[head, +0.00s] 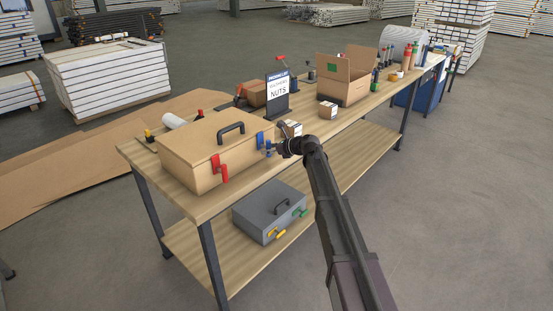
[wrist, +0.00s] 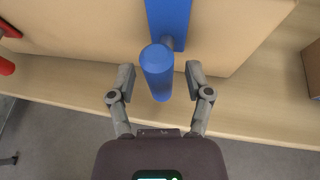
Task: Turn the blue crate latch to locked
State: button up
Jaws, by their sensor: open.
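The tan crate (head: 190,150) with a black top handle stands on the near end of the wooden workbench. Its blue latch (head: 264,142) is on the front face toward the right end. In the wrist view the blue latch (wrist: 158,70) shows as a round knob end in front of a flat blue plate on the crate wall (wrist: 95,30). My gripper (wrist: 160,82) is open, with one finger on each side of the blue knob and a gap on both sides. In the head view my gripper (head: 277,148) is close to the latch and partly covers it.
A red latch (head: 218,168) sits left of the blue one on the same face. A grey case (head: 268,212) with yellow and green latches lies on the lower shelf.

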jog(key=n+t+h, duration=0.1)
jog(key=n, duration=0.2)
jog(key=shift+s+t+h+p, duration=0.15)
jog(key=shift+t+h+p, duration=0.2)
jog(key=shift+t+h, duration=0.05)
jog(key=shift+f+n+t+h, duration=0.1)
jog(key=shift+n+t+h, duration=0.6)
jog(key=shift+n, duration=0.5)
jog(key=n+t+b, duration=0.2)
jog(key=n, duration=0.1)
jog(key=shift+f+h, duration=0.1)
jog(key=shift+h, duration=0.3)
jog(key=shift+n+t+h+b, duration=0.3)
jog(key=shift+n+t+b, duration=1)
jog(key=shift+n, duration=0.5)
jog(key=s+d+n+g+p, duration=0.2)
jog(key=s+d, duration=0.3)
jog(key=s, duration=0.3)
jog(key=s+d+f+n+g+h+p, duration=0.1)
jog(key=s+d+n+g+p, duration=0.2)
jog(key=s, duration=0.6)
jog(key=s+d+f+n+g+h+p, duration=0.1)
jog(key=s+d+n+g+p, duration=0.2)
jog(key=s+d, duration=0.3)
jog(key=shift+s+d+n+p, duration=0.4)
jog(key=shift+s, duration=1.3)
